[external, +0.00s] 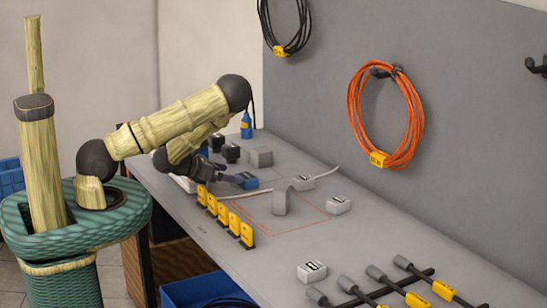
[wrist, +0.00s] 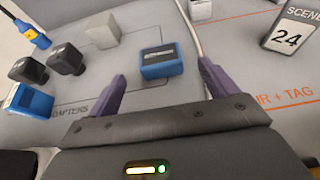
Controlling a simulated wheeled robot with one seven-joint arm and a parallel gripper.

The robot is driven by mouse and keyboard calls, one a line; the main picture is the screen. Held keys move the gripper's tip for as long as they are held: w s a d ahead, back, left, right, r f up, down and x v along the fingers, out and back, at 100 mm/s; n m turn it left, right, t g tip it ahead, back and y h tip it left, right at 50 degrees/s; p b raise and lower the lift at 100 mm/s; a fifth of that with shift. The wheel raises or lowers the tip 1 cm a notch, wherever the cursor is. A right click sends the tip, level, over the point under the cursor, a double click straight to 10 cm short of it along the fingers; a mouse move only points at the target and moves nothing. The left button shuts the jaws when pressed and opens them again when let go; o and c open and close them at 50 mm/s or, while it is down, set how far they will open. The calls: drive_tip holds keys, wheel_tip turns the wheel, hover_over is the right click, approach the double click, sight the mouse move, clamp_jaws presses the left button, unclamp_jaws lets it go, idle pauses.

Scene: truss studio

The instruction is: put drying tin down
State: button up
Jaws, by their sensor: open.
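A small blue box with a dark labelled top, which may be the drying tin (wrist: 162,62), sits on the grey bench inside a thin outlined area near the word "ADAPTERS". In the external view the blue box (external: 249,184) is just beyond my gripper's tips. My gripper (wrist: 163,78) is open, with one purple finger on each side of the box in the wrist view. I see gaps between the box and both fingers. In the external view my gripper (external: 232,178) is low over the bench, and the fingers partly overlap.
Dark adapters (wrist: 66,58), a grey block (wrist: 101,30) and a blue adapter (wrist: 27,101) stand left in the wrist view. A pale cable (wrist: 189,35) runs by the right finger. A "24" tag (wrist: 292,32) stands right. Yellow tags (external: 224,214) line the bench's front edge.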

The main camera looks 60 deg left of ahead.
drive_tip(key=p+v, duration=0.1)
drive_tip(key=p, duration=0.1)
drive_tip(key=shift+s+r+p, duration=0.25)
drive_tip(key=shift+s+p, duration=0.05)
drive_tip(key=shift+p+v, duration=1.1)
drive_tip(key=shift+p, duration=0.1)
drive_tip(key=shift+s+f, duration=0.1)
drive_tip(key=shift+f, duration=0.1)
idle(1.8)
